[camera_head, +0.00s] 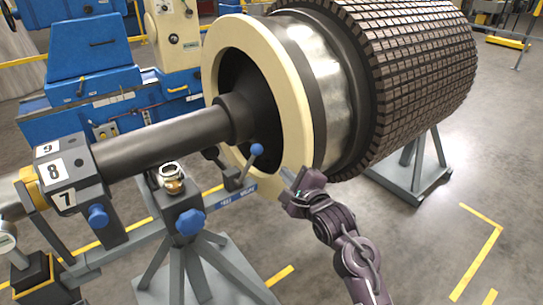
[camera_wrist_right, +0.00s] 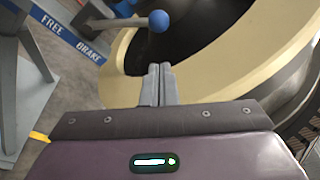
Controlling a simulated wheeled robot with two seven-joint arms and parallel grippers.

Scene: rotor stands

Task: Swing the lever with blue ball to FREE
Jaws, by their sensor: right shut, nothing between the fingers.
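The lever's blue ball (camera_head: 257,149) stands on a short dark stem that leans right in the head view, over the BRAKE end of the blue label strip (camera_head: 236,195). In the right wrist view the blue ball (camera_wrist_right: 158,20) is just beyond my fingertips, and the strip (camera_wrist_right: 68,33) reads FREE on the left and BRAKE on the right. My right gripper (camera_head: 287,174) is shut and empty, to the right of the ball and slightly below it. In the wrist view its closed fingers (camera_wrist_right: 159,70) point toward the ball, with a gap between. My left gripper is out of view.
A cream ring (camera_head: 297,95) of the big rotor stands close behind the lever and my gripper. The dark shaft (camera_head: 165,142) runs left from it. Blue knobs (camera_head: 190,222) sit on the grey stand. The floor at the right is clear.

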